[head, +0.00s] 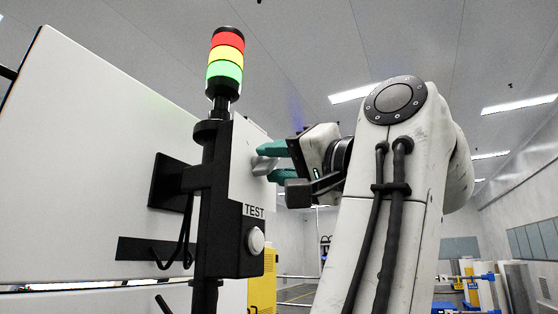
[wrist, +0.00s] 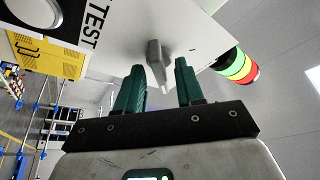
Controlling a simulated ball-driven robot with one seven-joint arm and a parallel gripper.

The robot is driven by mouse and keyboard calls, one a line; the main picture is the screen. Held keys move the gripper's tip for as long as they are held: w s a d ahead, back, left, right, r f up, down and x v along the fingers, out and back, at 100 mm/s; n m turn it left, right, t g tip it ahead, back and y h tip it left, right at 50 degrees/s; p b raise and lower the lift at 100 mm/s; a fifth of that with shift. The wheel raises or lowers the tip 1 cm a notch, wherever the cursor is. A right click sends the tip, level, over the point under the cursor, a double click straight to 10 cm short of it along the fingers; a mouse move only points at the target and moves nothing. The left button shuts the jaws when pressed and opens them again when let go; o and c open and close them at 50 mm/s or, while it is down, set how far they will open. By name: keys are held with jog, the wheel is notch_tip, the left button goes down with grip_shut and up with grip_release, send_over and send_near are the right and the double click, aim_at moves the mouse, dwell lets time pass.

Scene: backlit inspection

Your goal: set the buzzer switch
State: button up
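The buzzer switch appears to be the grey knob with a lever (wrist: 155,58) on the white panel face (wrist: 125,35) in the wrist view. It also shows as a grey piece (head: 262,165) at the panel in the head view, partly hidden by the fingers. My gripper (wrist: 158,67) has two teal fingers standing apart, one on each side of the lever. Gaps show between the fingers and the lever, so it is not gripped. In the head view my gripper (head: 265,164) reaches the panel from the right.
A stack light (head: 225,61) with red, yellow and green sections stands above the panel. A white round button (head: 256,240) sits below the TEST label (head: 254,211). A large white board (head: 90,150) is at the left. A yellow cabinet (head: 262,285) stands behind.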

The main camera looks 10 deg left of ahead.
grip_shut()
jog(key=shift+f+n+b, duration=0.1)
jog(key=shift+n+b, duration=0.2)
jog(key=shift+n, duration=0.2)
jog(key=n+g+y, duration=0.1)
jog(key=n, duration=0.1)
jog(key=n+y+b, duration=0.1)
jog(key=n, duration=0.2)
jog(key=n+g+y+b, duration=0.1)
jog(key=n, duration=0.1)
jog(key=shift+w+d+n+g, duration=0.15)
jog(key=shift+n+g, duration=0.15)
jog(key=n+g, duration=0.1)
jog(key=n, duration=0.2)
jog(key=n+g+y+p, duration=0.1)
jog(key=n+g, duration=0.1)
jog(key=n, duration=0.1)
jog(key=n+g, duration=0.1)
jog(key=n, duration=0.2)
jog(key=shift+r+g+p, duration=0.2)
jog(key=shift+g+p, duration=0.15)
jog(key=shift+g, duration=0.05)
jog(key=n+g+p, duration=0.1)
jog(key=n+g, duration=0.1)
jog(key=n, duration=0.2)
jog(key=shift+n+p, duration=0.35)
jog(key=shift+n, duration=0.05)
jog(key=shift+n+g+p, duration=0.55)
jog(key=shift+n+g, duration=0.25)
jog(key=shift+n, duration=0.7)
